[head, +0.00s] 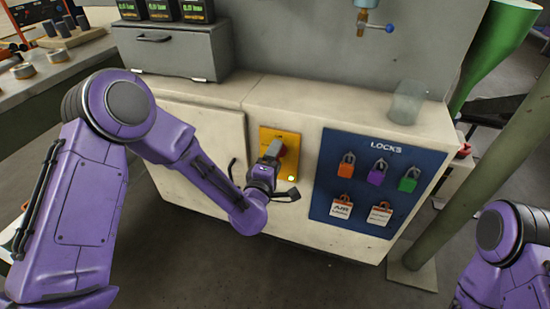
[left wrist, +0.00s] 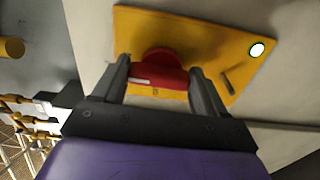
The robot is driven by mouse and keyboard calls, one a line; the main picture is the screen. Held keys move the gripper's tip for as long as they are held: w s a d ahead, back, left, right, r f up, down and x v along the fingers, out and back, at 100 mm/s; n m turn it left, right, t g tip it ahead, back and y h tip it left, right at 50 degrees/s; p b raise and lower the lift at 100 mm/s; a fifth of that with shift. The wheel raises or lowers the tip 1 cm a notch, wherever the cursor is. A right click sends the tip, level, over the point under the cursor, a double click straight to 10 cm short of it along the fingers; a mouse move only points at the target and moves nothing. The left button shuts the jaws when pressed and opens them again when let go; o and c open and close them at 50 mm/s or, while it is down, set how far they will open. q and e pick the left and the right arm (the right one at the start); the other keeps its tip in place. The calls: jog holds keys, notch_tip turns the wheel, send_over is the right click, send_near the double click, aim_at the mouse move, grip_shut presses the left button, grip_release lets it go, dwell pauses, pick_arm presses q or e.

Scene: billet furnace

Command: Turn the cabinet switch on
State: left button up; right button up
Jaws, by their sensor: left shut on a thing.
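The switch is a red rotary knob (left wrist: 160,69) on a yellow plate (head: 289,142) on the front of the white cabinet (head: 217,127). My left gripper (head: 272,156) reaches the plate from the front and hides most of the knob in the head view. In the left wrist view, its two dark fingers (left wrist: 158,84) are shut on the knob, one on each side. A short white line shows on the knob's grip. A round lamp (left wrist: 257,49) at one corner of the plate is bright with a green rim. My right gripper is out of view.
A blue LOCKS board (head: 370,165) with several coloured padlocks and tags is right of the switch. A clear cup (head: 406,103) stands on the cabinet top. A grey drawer box (head: 172,52) sits at the left. A green post (head: 470,150) stands at the right.

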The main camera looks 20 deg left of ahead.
pick_arm(q)
jog(key=o, duration=1.1)
jog(key=shift+c, duration=0.2)
jog(key=s, duration=1)
jog(key=shift+s+a, duration=0.25)
jog(key=shift+s, duration=0.05)
